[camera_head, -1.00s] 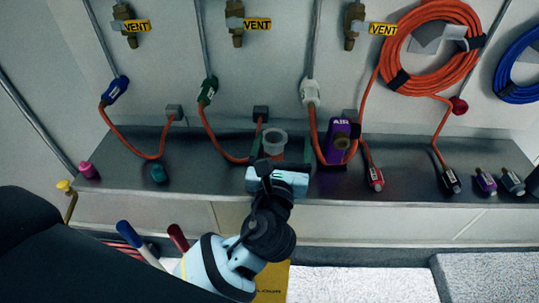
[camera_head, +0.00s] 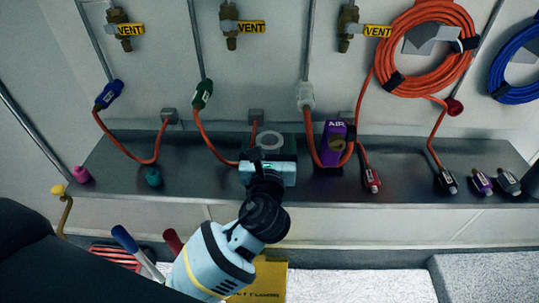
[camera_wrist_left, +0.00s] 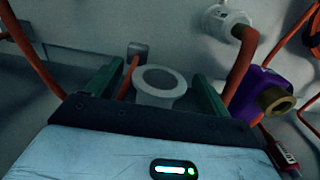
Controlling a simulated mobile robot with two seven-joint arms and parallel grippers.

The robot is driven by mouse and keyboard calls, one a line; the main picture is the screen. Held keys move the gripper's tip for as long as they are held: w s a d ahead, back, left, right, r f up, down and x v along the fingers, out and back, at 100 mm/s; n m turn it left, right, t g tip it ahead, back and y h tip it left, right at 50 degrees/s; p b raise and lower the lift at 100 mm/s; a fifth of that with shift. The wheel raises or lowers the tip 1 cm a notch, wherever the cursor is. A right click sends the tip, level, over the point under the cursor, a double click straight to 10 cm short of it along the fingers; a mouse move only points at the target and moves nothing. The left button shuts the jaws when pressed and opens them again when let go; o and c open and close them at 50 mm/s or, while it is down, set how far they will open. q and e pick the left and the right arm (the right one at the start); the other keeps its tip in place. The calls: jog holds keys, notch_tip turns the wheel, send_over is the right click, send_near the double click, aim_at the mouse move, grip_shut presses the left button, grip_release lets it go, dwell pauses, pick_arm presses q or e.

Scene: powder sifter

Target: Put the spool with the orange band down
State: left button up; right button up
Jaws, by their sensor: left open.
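The spool (camera_head: 269,141) is a pale, translucent cup-like piece with a wide round rim. It is upright at the dark metal shelf (camera_head: 225,182), in front of the back wall. In the left wrist view the spool (camera_wrist_left: 160,86) shows between my two green fingers, with gaps on both sides. My left gripper (camera_head: 269,146) is open around it, and in the left wrist view the gripper (camera_wrist_left: 157,88) holds nothing. The gripper body hides the spool's lower part, so I cannot see its orange band or its base contact. My right gripper is not in view.
A purple AIR block (camera_head: 333,145) stands just right of the gripper. Orange hoses (camera_head: 212,143) hang on both sides. Several coloured connectors (camera_head: 372,181) lie along the shelf to the right. A pink knob (camera_head: 82,174) and a teal knob (camera_head: 153,176) stand left.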

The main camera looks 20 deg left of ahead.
pick_arm(q)
jog(key=shift+x, duration=1.4)
jog(key=shift+f, duration=0.1)
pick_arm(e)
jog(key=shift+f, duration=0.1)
pick_arm(q)
jog(key=shift+c, duration=0.3)
jog(key=c, duration=1.2)
notch_tip(320, 180, up, 10)
jog(key=shift+f+p, duration=0.2)
jog(key=shift+p, duration=0.9)
jog(key=shift+c, duration=0.2)
jog(key=shift+r, duration=0.3)
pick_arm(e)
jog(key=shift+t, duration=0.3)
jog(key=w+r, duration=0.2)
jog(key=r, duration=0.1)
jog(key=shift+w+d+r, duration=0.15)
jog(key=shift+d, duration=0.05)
